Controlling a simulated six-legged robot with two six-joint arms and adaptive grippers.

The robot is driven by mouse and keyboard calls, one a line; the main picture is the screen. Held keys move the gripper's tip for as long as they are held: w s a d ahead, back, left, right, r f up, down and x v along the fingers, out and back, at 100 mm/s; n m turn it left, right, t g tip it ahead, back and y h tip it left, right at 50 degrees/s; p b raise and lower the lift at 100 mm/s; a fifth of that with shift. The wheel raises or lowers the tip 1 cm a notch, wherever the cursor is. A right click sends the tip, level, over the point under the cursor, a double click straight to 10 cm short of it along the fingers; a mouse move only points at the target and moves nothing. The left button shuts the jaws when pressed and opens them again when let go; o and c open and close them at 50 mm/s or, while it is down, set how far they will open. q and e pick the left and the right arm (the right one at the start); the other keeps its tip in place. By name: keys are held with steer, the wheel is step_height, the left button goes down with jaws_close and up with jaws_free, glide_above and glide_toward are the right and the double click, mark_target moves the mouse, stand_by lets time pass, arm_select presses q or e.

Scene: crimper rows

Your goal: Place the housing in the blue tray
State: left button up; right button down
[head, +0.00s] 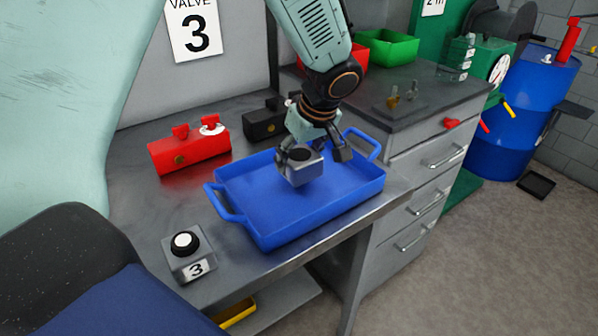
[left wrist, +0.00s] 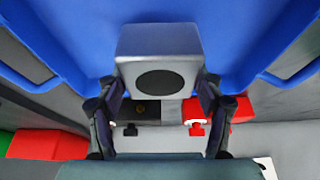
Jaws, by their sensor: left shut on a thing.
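The housing, a small grey block with a dark round opening (head: 301,168), is between the fingers of my left gripper (head: 314,158). In the left wrist view the housing (left wrist: 158,46) sits between the two dark fingers (left wrist: 160,105), which are shut on it from both sides. The blue tray (head: 262,222) lies on the grey bench, with a handle at each end. The housing is over the tray's inside; I cannot tell whether it touches the floor. The tray also fills the far part of the left wrist view (left wrist: 245,30). My right gripper is not in view.
A red valve block (head: 190,150) and a black one (head: 264,122) stand behind the tray. A grey button box marked 3 (head: 188,255) stands at the bench's front left. Red and green bins (head: 388,48) are on the drawer cabinet at the back. A blue drum (head: 525,110) stands right.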

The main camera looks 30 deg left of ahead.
arm_select(q)
step_height(320, 180, down, 3)
steer(key=shift+s+d+f, duration=0.1)
steer(key=shift+d+f, duration=0.05)
steer(key=shift+w+f, duration=0.15)
steer(key=shift+w, duration=0.05)
steer(key=shift+b, duration=0.3)
steer(key=shift+s+f, duration=0.1)
steer(key=o, duration=1.6)
steer(key=shift+s, duration=0.15)
steer(key=shift+o, duration=1.1)
